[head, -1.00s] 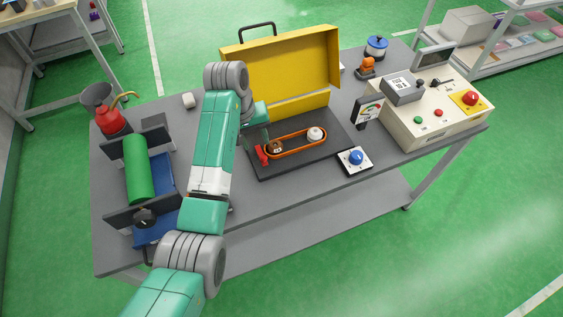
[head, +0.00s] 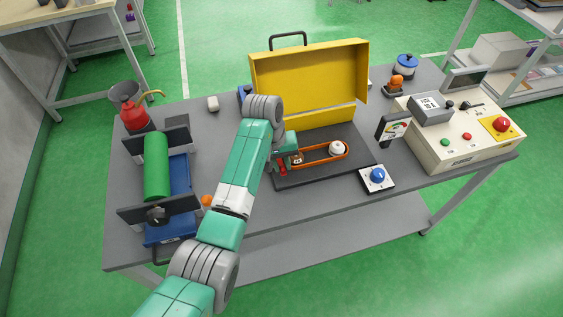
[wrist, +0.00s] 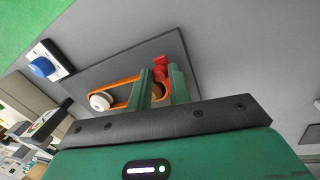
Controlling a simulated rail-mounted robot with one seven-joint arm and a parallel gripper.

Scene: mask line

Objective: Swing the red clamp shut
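The red clamp (head: 283,169) is at the left end of the dark base plate (head: 350,166), beside the orange belt (head: 325,152). In the wrist view the clamp (wrist: 160,64) shows at the tips of my two green fingers. My gripper (wrist: 160,76) is open, with a clear gap between the fingers. It is over the left end of the belt, close to the clamp; I cannot tell whether it touches it. In the head view my gripper (head: 291,153) partly hides the clamp and the left pulley. The white pulley (head: 337,148) is at the belt's right end.
A yellow lid (head: 310,85) stands upright behind the plate. A blue-knob box (head: 377,178) and a small gauge (head: 393,129) are to the right, beside a control box (head: 455,140). A green roller (head: 156,166) in a stand is at the left.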

